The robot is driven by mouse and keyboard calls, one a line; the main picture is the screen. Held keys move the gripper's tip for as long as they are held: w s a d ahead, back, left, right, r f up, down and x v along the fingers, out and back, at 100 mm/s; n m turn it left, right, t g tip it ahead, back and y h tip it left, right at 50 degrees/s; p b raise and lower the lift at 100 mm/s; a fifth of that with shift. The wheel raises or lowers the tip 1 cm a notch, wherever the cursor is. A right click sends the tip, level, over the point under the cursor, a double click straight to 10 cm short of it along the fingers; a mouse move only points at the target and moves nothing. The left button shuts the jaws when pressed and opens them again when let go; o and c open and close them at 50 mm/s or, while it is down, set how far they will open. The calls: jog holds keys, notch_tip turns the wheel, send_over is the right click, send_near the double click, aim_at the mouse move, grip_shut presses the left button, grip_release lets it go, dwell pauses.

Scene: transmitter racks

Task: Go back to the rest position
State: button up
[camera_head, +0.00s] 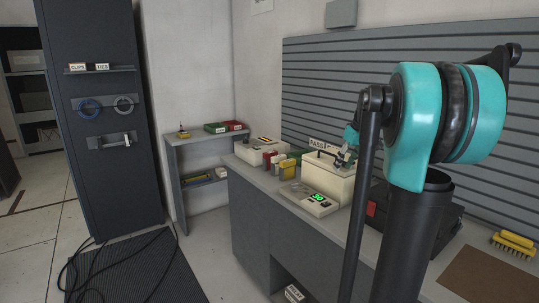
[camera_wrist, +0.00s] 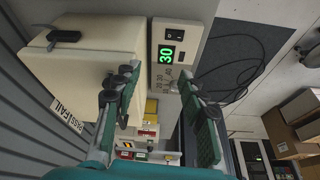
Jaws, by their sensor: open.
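The cream box with a black handle (camera_wrist: 85,62) lies to the left of the fingers there. The device with a green "30" display (camera_wrist: 166,36) shows beyond and between the fingertips; it also stands on the bench in the head view (camera_head: 308,200).
The bench (camera_head: 255,213) carries several small red and yellow items (camera_head: 287,167) and a cream unit (camera_head: 260,150) farther back. A slatted wall (camera_head: 420,75) runs behind it. A yellow brush (camera_head: 513,244) lies at right. Black cables (camera_head: 90,270) lie on the floor by a dark cabinet (camera_head: 100,180).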

jog(key=s+a+f+m+h, duration=0.1)
jog(key=s+a+f, duration=0.4)
jog(key=s+f, duration=0.8)
jog(key=s+a+f+m, duration=0.4)
jog(key=s+a+f, duration=0.1)
jog(key=s+f, duration=0.9)
jog(key=shift+s+a+t+h, duration=0.3)
jog(key=shift+s+h, duration=0.1)
jog(key=shift+s, duration=0.6)
